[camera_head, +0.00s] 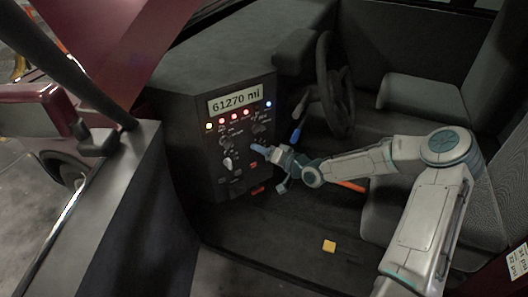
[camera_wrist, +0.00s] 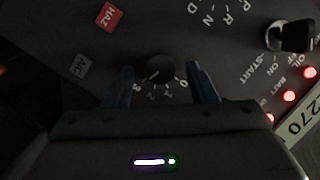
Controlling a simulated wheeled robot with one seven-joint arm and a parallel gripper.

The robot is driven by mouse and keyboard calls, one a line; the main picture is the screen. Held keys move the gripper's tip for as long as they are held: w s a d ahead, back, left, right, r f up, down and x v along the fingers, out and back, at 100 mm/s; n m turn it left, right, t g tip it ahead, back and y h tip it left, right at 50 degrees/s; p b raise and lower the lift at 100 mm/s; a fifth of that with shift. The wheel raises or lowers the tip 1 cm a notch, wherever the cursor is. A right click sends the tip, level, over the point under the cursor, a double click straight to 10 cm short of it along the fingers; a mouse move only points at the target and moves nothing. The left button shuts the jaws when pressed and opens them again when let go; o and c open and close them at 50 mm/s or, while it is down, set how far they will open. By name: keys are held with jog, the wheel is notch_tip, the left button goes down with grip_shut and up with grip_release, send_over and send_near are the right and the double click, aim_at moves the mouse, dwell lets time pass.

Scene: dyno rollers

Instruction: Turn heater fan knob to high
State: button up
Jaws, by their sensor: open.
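The heater fan knob appears to be the small black round knob (camera_wrist: 158,68) in the wrist view, with numbers printed around it on the dark panel. My gripper (camera_wrist: 163,80) is open there, with one finger on each side of the knob. A gap shows between the knob and each finger, and I cannot tell whether they touch at depth. In the head view my gripper (camera_head: 262,149) is at the right part of the dashboard panel (camera_head: 205,110), and it hides the knob there.
The wrist view shows the HAZ button (camera_wrist: 109,17), the AC button (camera_wrist: 80,66) and the ignition key (camera_wrist: 290,36) near the knob. The steering wheel (camera_head: 334,85) stands right of the panel. A blue lever (camera_head: 296,135) is close to my wrist. A yellow block (camera_head: 329,246) lies on the floor.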

jog(key=v, duration=1.3)
jog(key=shift+s+d+p, duration=0.2)
jog(key=shift+d+p, duration=0.1)
jog(key=shift+d, duration=0.05)
